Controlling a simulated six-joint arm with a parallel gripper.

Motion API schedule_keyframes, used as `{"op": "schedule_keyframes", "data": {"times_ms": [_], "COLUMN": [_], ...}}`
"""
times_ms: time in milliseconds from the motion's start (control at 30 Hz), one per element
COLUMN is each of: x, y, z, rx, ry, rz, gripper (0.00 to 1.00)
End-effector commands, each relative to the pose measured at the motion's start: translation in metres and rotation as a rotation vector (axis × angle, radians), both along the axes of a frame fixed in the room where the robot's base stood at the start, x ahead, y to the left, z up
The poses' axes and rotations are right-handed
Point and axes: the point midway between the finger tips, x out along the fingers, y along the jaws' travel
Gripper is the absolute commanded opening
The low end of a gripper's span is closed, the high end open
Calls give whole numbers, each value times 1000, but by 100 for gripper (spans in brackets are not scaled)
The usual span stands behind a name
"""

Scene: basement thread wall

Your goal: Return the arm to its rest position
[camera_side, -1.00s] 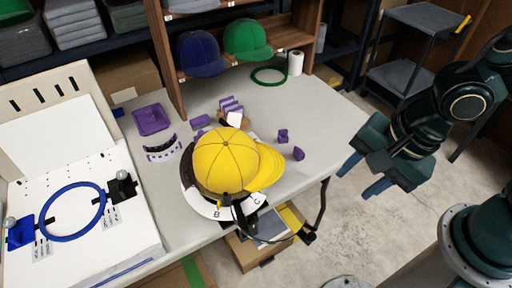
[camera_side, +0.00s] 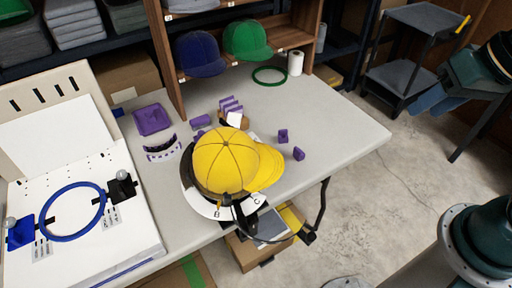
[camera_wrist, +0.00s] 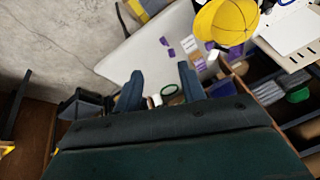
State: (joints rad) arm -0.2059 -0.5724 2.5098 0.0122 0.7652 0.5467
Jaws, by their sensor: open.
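My gripper (camera_side: 440,103) is at the upper right in the side view, in the air off the right end of the table, with its blue fingers pointing down and left. In the wrist view my gripper (camera_wrist: 160,78) shows two blue fingers apart with nothing between them. It is open and touches nothing. Most of my arm is outside the side view; part of my base (camera_side: 485,240) shows at the lower right.
The table (camera_side: 345,130) holds a yellow cap (camera_side: 225,160) on a round stand, small purple pieces (camera_side: 298,153), a green ring (camera_side: 270,76) and a white board with a blue hoop (camera_side: 72,238). A grey cart (camera_side: 400,70) stands behind my gripper. Floor is open between.

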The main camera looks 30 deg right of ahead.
Motion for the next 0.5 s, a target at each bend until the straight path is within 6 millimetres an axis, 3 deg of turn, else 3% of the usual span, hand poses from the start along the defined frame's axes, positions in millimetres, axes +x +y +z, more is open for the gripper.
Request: {"op": "schedule_keyframes", "data": {"times_ms": [200,500], "x": [-15,-30], "y": [-25,-40], "z": [16,26], "rx": [-121,-226], "ry": [-49,-73], "rz": [154,285], "gripper": [41,41]}}
